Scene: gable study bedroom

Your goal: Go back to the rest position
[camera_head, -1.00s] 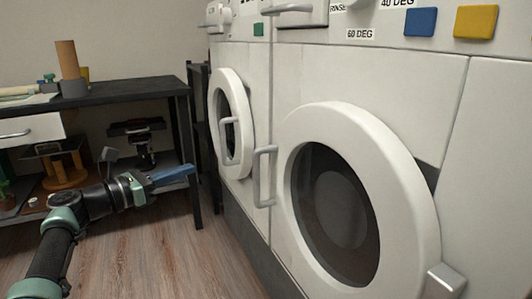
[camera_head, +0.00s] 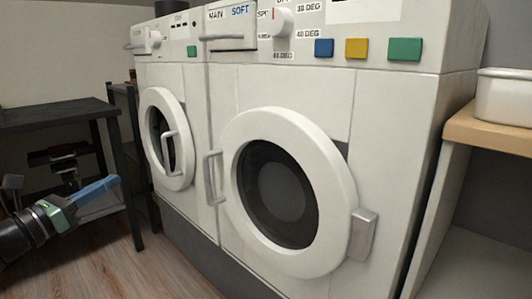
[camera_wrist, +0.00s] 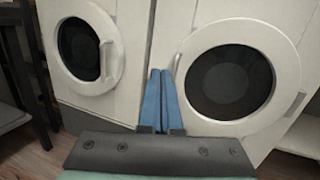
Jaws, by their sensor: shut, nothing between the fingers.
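My gripper (camera_head: 112,182) has long blue fingers that lie together, shut and empty. In the head view it is at the lower left, in front of the dark table and apart from the machines. In the wrist view the blue fingers (camera_wrist: 161,73) point toward the gap between two white washing machines. The nearer machine's round door (camera_head: 285,193) is closed, with a dark window and a grey handle (camera_head: 213,178). The farther machine's round door (camera_head: 166,139) is closed too. Neither door touches my gripper.
A dark table (camera_head: 60,113) stands at the left. At the right, a wooden-topped unit (camera_head: 490,133) carries a white container (camera_head: 503,97). Blue, yellow and green buttons (camera_head: 404,49) are on the nearer machine's panel. Wooden floor (camera_head: 110,262) lies clear in front.

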